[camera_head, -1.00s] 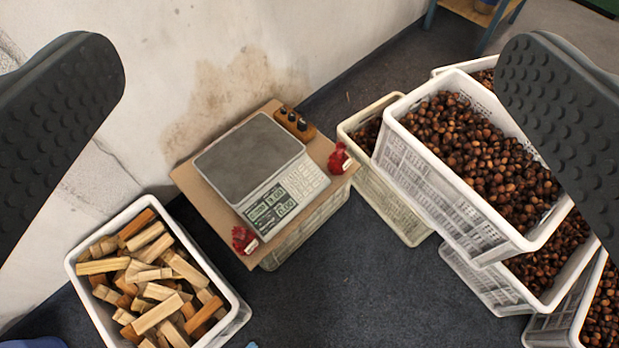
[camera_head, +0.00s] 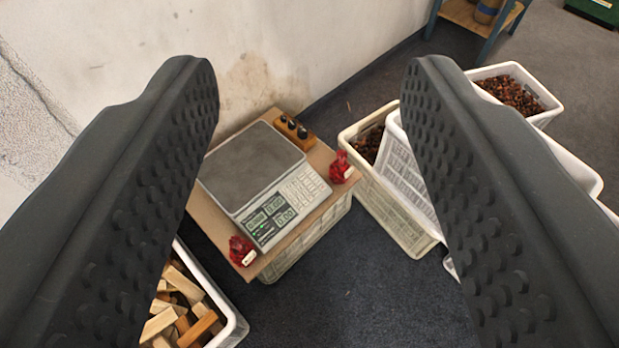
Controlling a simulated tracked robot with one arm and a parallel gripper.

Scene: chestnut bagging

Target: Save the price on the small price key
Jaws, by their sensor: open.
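The scale (camera_head: 252,168) stands on a brown board (camera_head: 312,216) over a pale crate, with an empty grey pan. Its front panel (camera_head: 284,207) has a lit display (camera_head: 268,219) at the left and a keypad (camera_head: 303,190) at the right. The separate keys are too small to read, so I cannot tell which is the price key. My gripper (camera_head: 312,80) is open and empty, its two dark studded fingers framing the scale from left and right. The fingers are nearer the camera than the scale and appear apart from it.
Red net bags (camera_head: 242,250) lie on the board's front corner and right corner (camera_head: 340,167). A wooden block with dark weights (camera_head: 294,131) is behind the pan. A wood-filled crate (camera_head: 236,322) is front left; chestnut crates (camera_head: 390,205) stand right. Dark floor (camera_head: 345,290) is clear in front.

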